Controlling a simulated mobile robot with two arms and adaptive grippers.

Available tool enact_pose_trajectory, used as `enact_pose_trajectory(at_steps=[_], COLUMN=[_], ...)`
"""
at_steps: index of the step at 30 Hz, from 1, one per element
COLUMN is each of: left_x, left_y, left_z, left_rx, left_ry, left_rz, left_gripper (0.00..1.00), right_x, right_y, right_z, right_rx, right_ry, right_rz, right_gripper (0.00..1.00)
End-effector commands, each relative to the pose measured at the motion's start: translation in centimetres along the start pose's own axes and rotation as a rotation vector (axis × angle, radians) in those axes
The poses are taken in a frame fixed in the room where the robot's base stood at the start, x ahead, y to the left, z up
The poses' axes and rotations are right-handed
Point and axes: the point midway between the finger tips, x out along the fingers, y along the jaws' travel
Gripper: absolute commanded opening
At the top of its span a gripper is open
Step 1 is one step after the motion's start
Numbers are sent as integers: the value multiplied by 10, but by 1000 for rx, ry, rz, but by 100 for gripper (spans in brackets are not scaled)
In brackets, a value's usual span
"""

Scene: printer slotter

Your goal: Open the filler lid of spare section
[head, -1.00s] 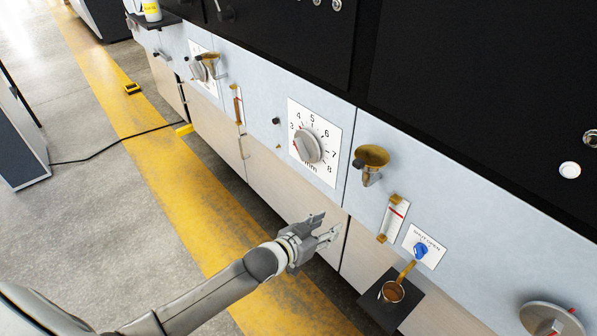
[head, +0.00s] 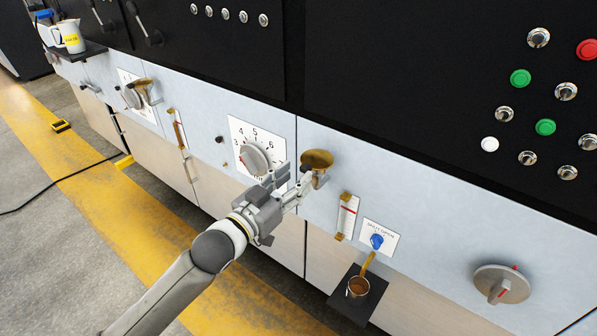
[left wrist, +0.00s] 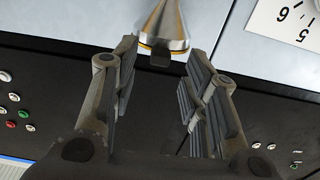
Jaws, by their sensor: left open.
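A brass filler lid (head: 317,159) sits on a grey funnel-shaped filler on the pale front panel, right of the large dial. It looks closed, with a small dark tab at its edge. My left gripper (head: 292,183) is open just left of and below this filler. In the left wrist view the filler (left wrist: 165,28) lies ahead between the spread fingers (left wrist: 160,62), its dark tab facing them; I see no clear contact. A second brass-lidded filler (head: 145,86) is farther left. No label names the spare section. My right gripper is out of view.
The dial (head: 257,158) is close behind my left gripper. A gauge (head: 346,216), a blue knob (head: 377,240) and a cup (head: 357,287) on a dark shelf are to the right. A white jug (head: 71,38) stands far left. Open floor lies in front.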

Motion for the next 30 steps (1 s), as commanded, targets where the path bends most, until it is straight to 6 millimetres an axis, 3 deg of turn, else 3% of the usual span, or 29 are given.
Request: enact_pose_trajectory(at_steps=[6, 17, 27, 30], left_x=[23, 28, 28, 28], left_y=[0, 0, 0, 0], left_z=[0, 0, 0, 0], left_rx=[0, 0, 0, 0], left_ry=[0, 0, 0, 0], left_rz=[0, 0, 0, 0], left_gripper=[41, 41, 0, 0], right_x=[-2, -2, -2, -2], right_y=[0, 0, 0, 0], right_z=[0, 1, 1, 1], right_rx=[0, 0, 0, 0], right_ry=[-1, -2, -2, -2], right_rz=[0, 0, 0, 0], right_gripper=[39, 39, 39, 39])
